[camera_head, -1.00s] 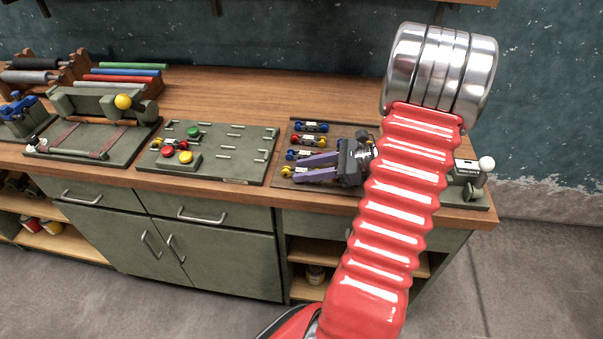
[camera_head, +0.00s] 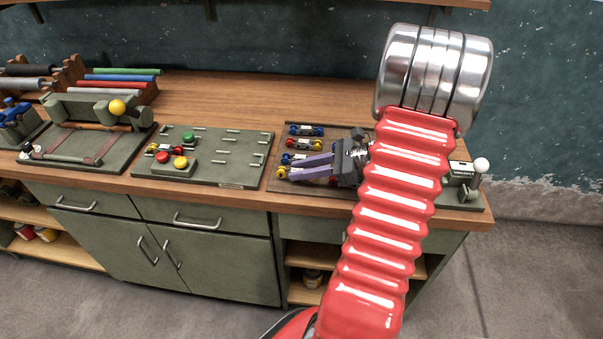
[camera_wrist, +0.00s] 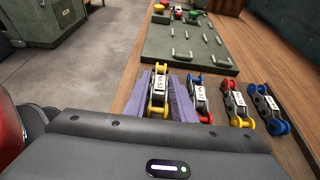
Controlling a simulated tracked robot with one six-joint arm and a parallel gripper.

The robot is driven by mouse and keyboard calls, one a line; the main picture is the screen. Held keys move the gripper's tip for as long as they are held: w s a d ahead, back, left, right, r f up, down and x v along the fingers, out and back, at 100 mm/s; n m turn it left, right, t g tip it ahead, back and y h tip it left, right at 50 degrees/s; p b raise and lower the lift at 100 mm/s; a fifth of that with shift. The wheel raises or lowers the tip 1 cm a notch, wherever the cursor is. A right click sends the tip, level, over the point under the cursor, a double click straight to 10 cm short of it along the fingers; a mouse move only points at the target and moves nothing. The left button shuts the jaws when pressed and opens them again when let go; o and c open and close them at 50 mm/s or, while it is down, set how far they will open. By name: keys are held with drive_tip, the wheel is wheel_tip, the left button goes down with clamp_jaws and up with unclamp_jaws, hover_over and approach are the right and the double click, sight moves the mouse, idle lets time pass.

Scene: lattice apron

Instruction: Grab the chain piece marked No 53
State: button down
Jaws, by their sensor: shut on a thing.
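My gripper (camera_head: 291,170) reaches over the dark tray (camera_head: 282,148) on the bench, with its two purple fingers pointing left. In the wrist view my gripper (camera_wrist: 164,90) is shut on a chain piece with yellow rollers (camera_wrist: 158,92), a finger on each long side. The piece carries a white label, too small to read surely. It seems to lie at tray level. Beside it are a blue-and-red piece (camera_wrist: 199,98), a yellow-and-red one (camera_wrist: 238,106) and a blue one (camera_wrist: 268,108), all labelled. In the head view the fingers partly hide the held piece.
A green slotted board (camera_head: 230,150) with red, yellow and green buttons lies left of the tray. A clamp fixture with a yellow knob (camera_head: 117,107) stands farther left. A small device with a white knob (camera_head: 481,164) is at the right end.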

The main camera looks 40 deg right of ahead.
wheel_tip(320, 180, up, 9)
drive_tip(key=shift+f, duration=0.15)
drive_tip(key=shift+s, duration=0.1)
idle(0.7)
